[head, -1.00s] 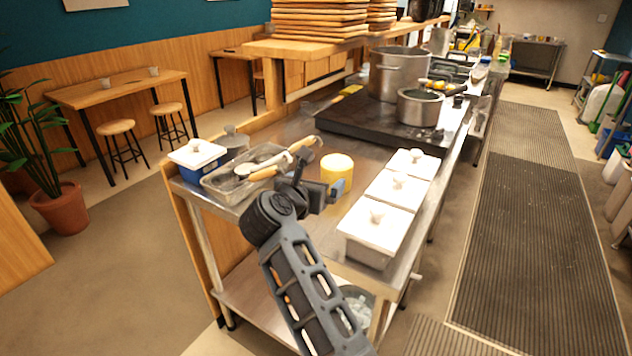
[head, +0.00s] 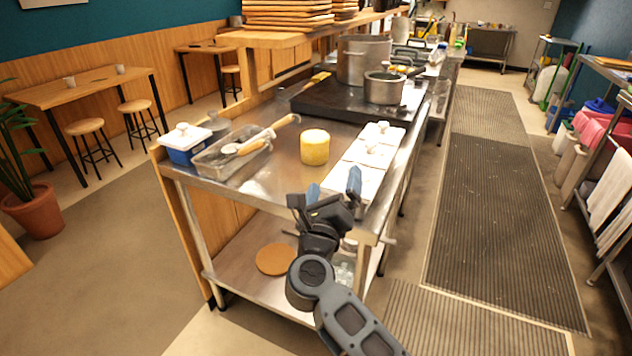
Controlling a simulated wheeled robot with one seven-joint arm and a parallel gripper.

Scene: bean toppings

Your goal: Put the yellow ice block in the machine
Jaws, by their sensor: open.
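The yellow ice block (head: 315,147), a short upright cylinder, stands on the steel counter (head: 268,181), left of the white lidded containers. My gripper (head: 334,186) is open and empty, with its two blue fingertips apart. It is in front of the block and nearer the camera, at the counter's front edge, and overlaps the nearest white container in the picture. A gap shows between the fingers and the block. I cannot make out an ice machine in this view.
White lidded containers (head: 370,152) line the counter's right side. A steel pan with wooden-handled tools (head: 232,152) and a blue container with a white lid (head: 186,145) stand left. Pots (head: 385,88) sit on the dark stove behind. A matted aisle (head: 480,200) is free at right.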

